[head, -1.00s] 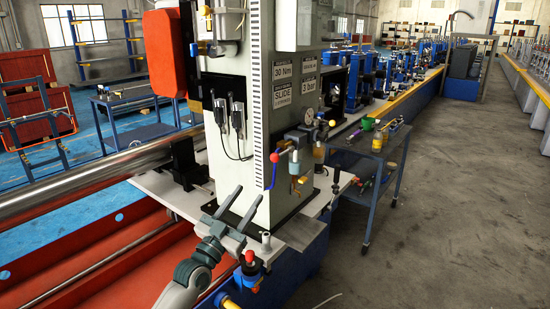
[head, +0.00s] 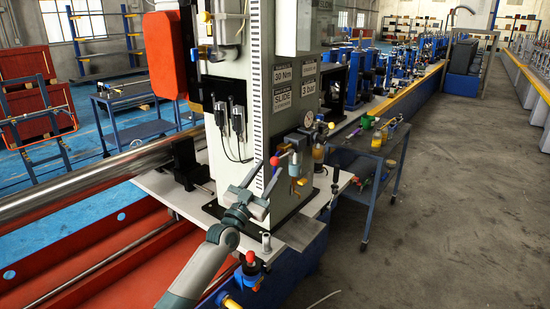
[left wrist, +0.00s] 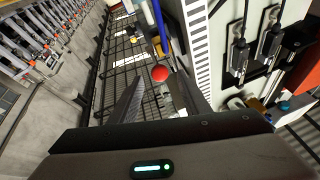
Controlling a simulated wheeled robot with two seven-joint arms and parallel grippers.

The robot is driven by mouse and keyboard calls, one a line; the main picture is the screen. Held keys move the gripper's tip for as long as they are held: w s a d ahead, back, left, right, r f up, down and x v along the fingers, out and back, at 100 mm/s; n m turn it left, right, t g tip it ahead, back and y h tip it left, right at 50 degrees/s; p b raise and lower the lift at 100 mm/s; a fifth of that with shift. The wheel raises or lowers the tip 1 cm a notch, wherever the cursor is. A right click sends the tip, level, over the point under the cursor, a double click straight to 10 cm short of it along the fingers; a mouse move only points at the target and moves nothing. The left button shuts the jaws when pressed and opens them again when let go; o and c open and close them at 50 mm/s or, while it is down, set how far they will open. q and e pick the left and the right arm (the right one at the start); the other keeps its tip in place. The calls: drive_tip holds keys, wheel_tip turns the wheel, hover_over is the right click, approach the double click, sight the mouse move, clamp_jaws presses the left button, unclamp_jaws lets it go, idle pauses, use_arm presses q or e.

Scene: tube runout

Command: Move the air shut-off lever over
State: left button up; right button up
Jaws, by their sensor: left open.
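I cannot tell whether a finger touches the lever. Its lower part is largely hidden behind my gripper in the head view. My right gripper is not in view.
A round gauge (head: 309,118) and an amber bowl (head: 318,153) sit right of the lever. A second red knob (head: 250,256) stands below, near my arm. A dark trolley (head: 372,150) with tools stands to the right. The floor beyond is clear.

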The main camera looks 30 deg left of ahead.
sight(273, 164)
use_arm(q)
drive_tip(key=shift+p+x, duration=0.35)
drive_tip(key=shift+x, duration=2.3)
clamp_jaws()
